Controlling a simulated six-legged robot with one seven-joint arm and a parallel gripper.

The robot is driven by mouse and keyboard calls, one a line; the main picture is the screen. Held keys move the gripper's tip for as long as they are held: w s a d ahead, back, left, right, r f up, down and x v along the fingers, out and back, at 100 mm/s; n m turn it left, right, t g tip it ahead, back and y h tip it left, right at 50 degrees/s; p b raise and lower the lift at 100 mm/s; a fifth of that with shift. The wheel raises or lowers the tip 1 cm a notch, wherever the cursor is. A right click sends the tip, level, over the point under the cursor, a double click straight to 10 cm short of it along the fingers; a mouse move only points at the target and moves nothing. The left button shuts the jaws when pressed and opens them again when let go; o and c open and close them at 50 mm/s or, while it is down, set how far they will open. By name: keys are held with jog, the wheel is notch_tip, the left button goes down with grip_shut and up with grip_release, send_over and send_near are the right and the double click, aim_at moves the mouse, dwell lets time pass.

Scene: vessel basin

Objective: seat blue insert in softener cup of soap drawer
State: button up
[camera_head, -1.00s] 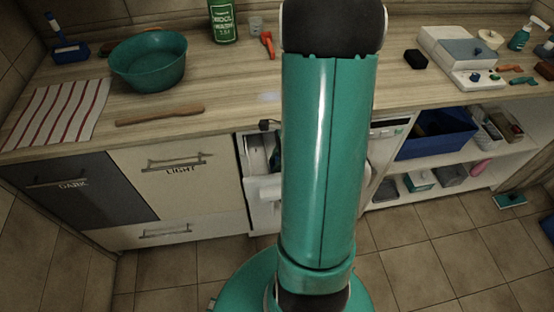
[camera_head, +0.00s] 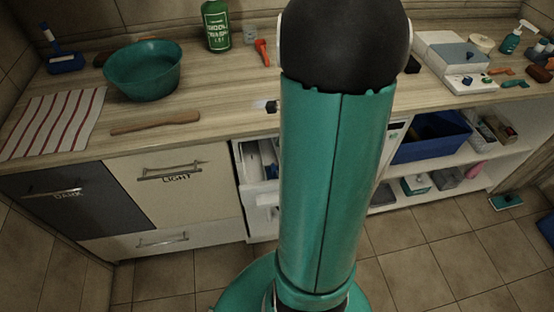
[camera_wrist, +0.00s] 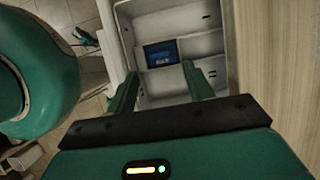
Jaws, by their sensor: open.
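The soap drawer is a pale open box with compartments (camera_wrist: 143,17) in the wrist view. The blue insert (camera_wrist: 160,55) is a small dark-blue rectangle within one compartment, beside a low divider. I cannot tell whether it lies flush there, and no label marks the softener cup. My gripper (camera_wrist: 159,85) is open, its two green fingers apart over the near part of the drawer, with nothing between them. The insert shows beyond the fingertips, apart from them. In the head view the drawer (camera_head: 246,163) stands out below the counter, partly hidden by my arm.
The wooden counter (camera_head: 215,122) runs above the drawer, and its edge is close at right in the wrist view. A teal basin (camera_head: 145,70), green bottle (camera_head: 217,25) and wooden stick (camera_head: 155,122) stand or lie on it. A blue bin (camera_head: 432,135) sits on the right shelf.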

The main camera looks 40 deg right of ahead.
jog(key=shift+v, duration=1.75)
jog(key=a+r+n+t+h, duration=0.1)
jog(key=a+r+n, duration=0.4)
jog(key=a+n, duration=0.3)
jog(key=s+a+r+n+t+h, duration=0.1)
jog(key=a+r+n, duration=0.4)
jog(key=a+n, duration=0.3)
jog(key=s+a+r+n+t+h, duration=0.1)
jog(key=a+r+n, duration=0.4)
jog(key=a+n, duration=0.3)
jog(key=a, duration=0.2)
jog(key=shift+a+r+n+h, duration=0.3)
jog(key=shift+n+h, duration=0.1)
jog(key=shift+s+d, duration=0.1)
